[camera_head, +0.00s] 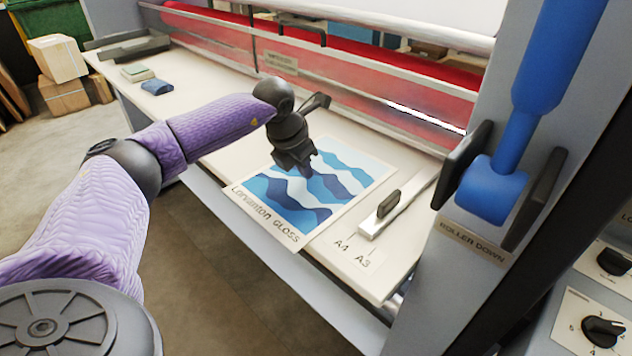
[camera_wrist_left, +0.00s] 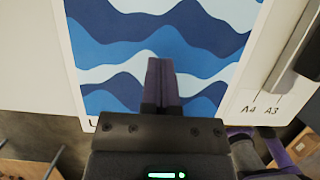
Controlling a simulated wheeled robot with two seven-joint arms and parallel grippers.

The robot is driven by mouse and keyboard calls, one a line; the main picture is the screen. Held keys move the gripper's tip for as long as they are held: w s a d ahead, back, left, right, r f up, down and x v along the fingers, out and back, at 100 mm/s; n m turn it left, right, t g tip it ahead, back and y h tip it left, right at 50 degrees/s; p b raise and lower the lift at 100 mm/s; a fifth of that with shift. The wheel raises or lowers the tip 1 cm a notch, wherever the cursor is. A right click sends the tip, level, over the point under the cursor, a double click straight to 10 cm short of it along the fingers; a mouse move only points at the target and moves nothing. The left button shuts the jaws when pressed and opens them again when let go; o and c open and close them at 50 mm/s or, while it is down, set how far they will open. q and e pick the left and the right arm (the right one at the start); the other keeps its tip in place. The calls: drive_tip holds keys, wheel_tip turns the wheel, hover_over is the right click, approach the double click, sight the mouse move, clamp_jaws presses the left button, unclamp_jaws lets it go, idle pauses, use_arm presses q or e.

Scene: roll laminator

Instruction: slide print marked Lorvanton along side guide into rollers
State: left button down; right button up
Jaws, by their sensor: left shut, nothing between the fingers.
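The print marked Lorvanton GLOSS (camera_head: 285,217), with blue and white waves, lies flat on the cream feed table (camera_head: 215,150). Its lettered near edge hangs slightly over the table's front edge, and its far edge lies short of the rollers (camera_head: 360,92). It also shows in the left wrist view (camera_wrist_left: 120,57). The side guide (camera_head: 405,207), a pale bar with a dark knob, lies to the print's right with a strip of table between them. My left gripper (camera_head: 306,172) is shut and empty over the print's middle; its fingertips (camera_wrist_left: 160,65) point down at the waves. Contact cannot be told.
A blue lever (camera_head: 497,180) stands at right above a ROLLER DOWN label (camera_head: 474,241). A4 and A3 marks (camera_head: 352,252) lie near the guide. A clear shield fronts the red rollers. Small pads (camera_head: 156,87) lie at the table's far left; the table between is clear.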

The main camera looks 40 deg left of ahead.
sight(339, 183)
use_arm(q)
drive_tip(key=shift+f+b, duration=0.45)
drive_tip(key=shift+f, duration=0.4)
idle(0.4)
drive_tip(key=shift+d+p, duration=0.2)
drive_tip(key=shift+p, duration=0.1)
drive_tip(key=shift+s+d+p, duration=0.15)
drive_tip(key=shift+d+p, duration=0.3)
drive_tip(key=shift+d, duration=0.5)
drive_tip(key=shift+s+d+p, duration=0.1)
drive_tip(key=shift+d+p, duration=0.3)
drive_tip(key=shift+d, duration=0.5)
drive_tip(key=shift+d, duration=0.15)
drive_tip(key=shift+w+d+f+b, duration=0.15)
drive_tip(key=shift+w+b, duration=0.15)
drive_tip(key=shift+w, duration=0.5)
drive_tip(key=shift+w+d+b, duration=0.1)
drive_tip(key=shift+w+b, duration=0.2)
drive_tip(key=shift+w, duration=0.95)
